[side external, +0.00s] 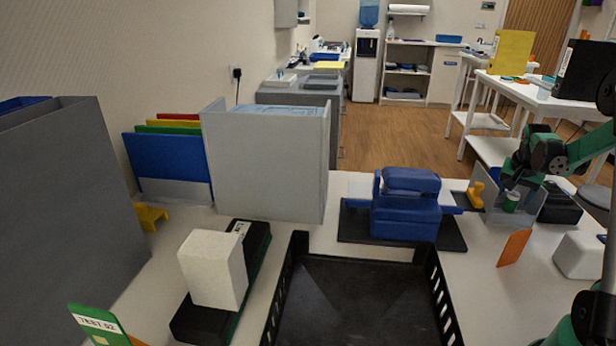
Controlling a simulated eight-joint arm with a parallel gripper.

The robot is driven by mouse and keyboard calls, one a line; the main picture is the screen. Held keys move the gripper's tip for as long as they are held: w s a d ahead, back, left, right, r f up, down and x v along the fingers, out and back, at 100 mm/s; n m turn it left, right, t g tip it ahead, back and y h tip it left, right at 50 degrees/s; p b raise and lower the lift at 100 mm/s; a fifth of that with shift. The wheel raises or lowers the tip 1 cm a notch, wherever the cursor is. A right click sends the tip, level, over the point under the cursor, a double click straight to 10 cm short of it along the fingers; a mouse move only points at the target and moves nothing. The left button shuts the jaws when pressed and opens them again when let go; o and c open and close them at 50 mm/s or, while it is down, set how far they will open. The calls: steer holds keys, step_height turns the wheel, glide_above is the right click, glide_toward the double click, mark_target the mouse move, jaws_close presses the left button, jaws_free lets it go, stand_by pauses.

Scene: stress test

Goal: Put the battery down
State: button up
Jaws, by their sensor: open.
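My gripper (513,184) is at the right, pointing down over a small grey holder (494,211). A small green cylinder with a pale end (511,202), which may be the battery, is at the holder, just below my fingertips. My gripper is open. The fingers are small and dark here, so I cannot tell whether they touch the cylinder. I cannot tell whether the cylinder stands inside the holder or behind its front wall.
Near the holder are a yellow object (476,195), an orange card (514,247), a white block (580,256) and a black box (560,207). A blue device (407,207) stands to the left. A black crate (441,296) is at the front middle.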

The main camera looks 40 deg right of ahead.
steer(key=w+v, duration=0.1)
steer(key=v, duration=1)
steer(key=w+a+r+n+t, duration=0.2)
steer(key=w+a+n, duration=0.2)
steer(key=a, duration=0.5)
steer(key=a+f+n+t+y, duration=0.1)
steer(key=a+n, duration=0.5)
steer(key=a, duration=0.6)
steer(key=a+f+n+t+y, duration=0.2)
steer(key=a+n, duration=0.3)
steer(key=a, duration=0.8)
steer(key=shift+w+f+n+t+y, duration=0.2)
steer(key=shift+w+n+t+y, duration=0.2)
steer(key=shift+t+y, duration=0.35)
steer(key=shift+d, duration=0.1)
